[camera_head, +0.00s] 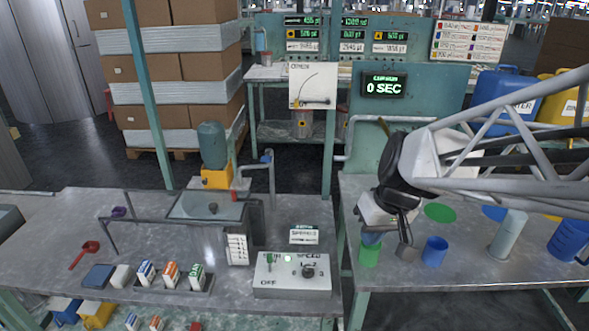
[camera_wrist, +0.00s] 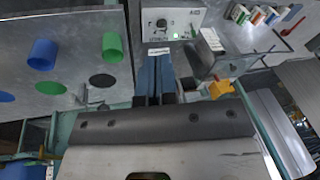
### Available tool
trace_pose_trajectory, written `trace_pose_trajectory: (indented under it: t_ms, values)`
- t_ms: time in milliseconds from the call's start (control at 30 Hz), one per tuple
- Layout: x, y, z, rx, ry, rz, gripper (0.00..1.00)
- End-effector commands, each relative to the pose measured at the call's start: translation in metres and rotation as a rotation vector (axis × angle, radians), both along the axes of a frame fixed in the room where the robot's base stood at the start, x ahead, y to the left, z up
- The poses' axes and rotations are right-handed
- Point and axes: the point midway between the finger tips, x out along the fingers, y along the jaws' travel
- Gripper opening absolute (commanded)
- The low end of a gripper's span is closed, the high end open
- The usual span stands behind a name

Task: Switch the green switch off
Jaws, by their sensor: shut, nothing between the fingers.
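The green switch (camera_head: 269,260) stands upright on the left part of a white control box (camera_head: 292,285), above the printed word OFF. A lit green lamp (camera_head: 288,258) and a black speed dial (camera_head: 308,271) are to its right. The box also shows upside down at the top of the wrist view (camera_wrist: 174,24), beyond my fingertips. My gripper (camera_head: 372,238) is right of the box, over the right-hand table near a green cup. In the wrist view its blue fingers (camera_wrist: 154,62) are together and empty, apart from the switch.
A machine with a flat lid (camera_head: 205,206) stands left of the box. A small sign (camera_head: 304,235) is behind it. A green cup (camera_head: 369,254) and blue cup (camera_head: 434,252) stand close to my gripper. A gap separates the two tables. A display (camera_head: 384,85) reads 0 SEC.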

Motion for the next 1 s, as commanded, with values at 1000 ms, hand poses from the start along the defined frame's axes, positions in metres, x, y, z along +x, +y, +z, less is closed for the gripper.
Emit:
trace_pose_trajectory:
  t_ms: [1000]
  values:
    - [0.191, 0.084, -0.147, 0.271, -0.05, 0.338, 0.0]
